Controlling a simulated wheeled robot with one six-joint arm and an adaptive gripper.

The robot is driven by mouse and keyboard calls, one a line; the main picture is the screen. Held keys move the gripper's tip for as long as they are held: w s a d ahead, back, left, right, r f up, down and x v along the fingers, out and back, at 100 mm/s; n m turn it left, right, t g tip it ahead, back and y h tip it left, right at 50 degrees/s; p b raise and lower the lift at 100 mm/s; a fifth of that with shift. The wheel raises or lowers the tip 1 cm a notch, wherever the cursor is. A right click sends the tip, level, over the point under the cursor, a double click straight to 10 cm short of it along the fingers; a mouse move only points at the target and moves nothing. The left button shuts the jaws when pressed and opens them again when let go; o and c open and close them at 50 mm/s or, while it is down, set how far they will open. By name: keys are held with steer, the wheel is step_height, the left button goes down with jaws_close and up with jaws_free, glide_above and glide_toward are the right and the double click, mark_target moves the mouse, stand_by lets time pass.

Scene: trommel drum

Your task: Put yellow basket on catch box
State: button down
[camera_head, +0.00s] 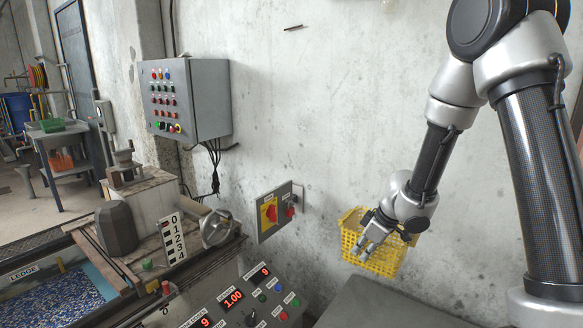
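The yellow basket (385,264) is an open lattice basket right of centre, in front of the concrete wall and just above the back edge of a grey surface in the picture. My gripper (362,253) reaches down from the upper right and overlaps the basket's left and middle part. Its fingers point down and left at the basket. Whether they grip its rim or only sit in front of it is unclear. I cannot tell whether the basket rests on something or hangs. No thing in view is clearly marked as the catch box.
A bin of blue and white pellets (50,300) with a LEDGE label lies at lower left. A control panel with red digits (235,300) stands at the bottom. A grey surface (385,308) at lower right looks bare. A switch box (278,210) is on the wall.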

step_height(320, 180, down, 31)
steer(key=shift+f, duration=0.15)
steer(key=shift+r, duration=0.35)
steer(key=v, duration=0.7)
steer(key=shift+s+r, duration=0.15)
steer(key=shift+s, duration=0.15)
steer(key=shift+d, duration=0.15)
